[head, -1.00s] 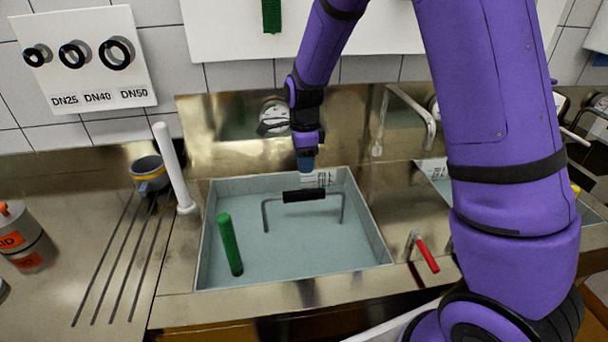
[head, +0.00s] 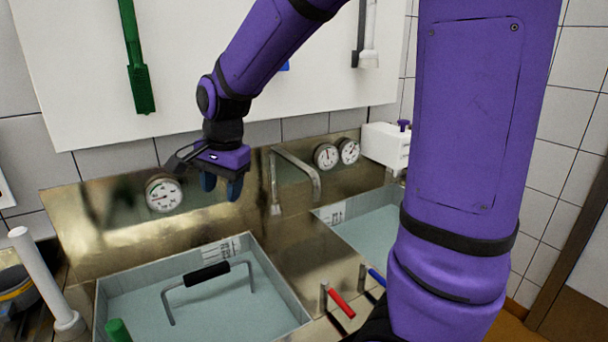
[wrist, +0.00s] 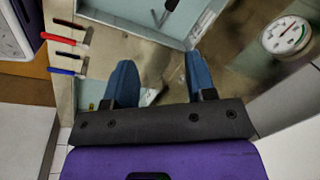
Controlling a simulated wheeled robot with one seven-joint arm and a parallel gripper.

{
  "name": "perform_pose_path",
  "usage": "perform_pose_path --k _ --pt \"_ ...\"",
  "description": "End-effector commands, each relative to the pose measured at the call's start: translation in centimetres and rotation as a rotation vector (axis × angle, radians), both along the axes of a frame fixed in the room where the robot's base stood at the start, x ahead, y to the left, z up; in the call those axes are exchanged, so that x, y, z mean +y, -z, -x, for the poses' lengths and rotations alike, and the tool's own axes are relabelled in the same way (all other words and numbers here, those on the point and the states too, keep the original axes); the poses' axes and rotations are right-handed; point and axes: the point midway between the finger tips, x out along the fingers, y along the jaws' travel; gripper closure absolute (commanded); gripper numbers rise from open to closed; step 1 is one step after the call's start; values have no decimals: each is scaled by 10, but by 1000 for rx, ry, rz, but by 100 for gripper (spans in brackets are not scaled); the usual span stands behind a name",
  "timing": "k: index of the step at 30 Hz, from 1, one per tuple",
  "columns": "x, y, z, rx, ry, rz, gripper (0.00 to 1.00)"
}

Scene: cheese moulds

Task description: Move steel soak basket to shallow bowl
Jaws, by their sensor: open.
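A steel handle with a black grip (head: 207,275) rises from the grey-blue liquid in the left basin (head: 262,262). I take it as the steel soak basket's handle; the basket's body is hidden under the liquid. Part of the handle also shows at the top of the wrist view (wrist: 167,10). My gripper (head: 221,186) is above and behind the basin, in front of the steel backsplash. Its two blue fingers are apart with nothing between them, and it is clear of the handle. I see no shallow bowl in these frames.
A tap (head: 298,170) stands right of my gripper, with gauges on the backsplash (head: 163,194). A second basin (head: 370,238) is at right. Red (head: 341,305) and blue levers are at the front.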

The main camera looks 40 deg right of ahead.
Motion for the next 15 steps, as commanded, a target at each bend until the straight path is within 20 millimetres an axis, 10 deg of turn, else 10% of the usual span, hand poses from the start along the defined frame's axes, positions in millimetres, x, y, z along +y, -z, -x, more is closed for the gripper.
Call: perform_pose_path --k 15 --pt "-27 -76 133 -227 -668 197 49"
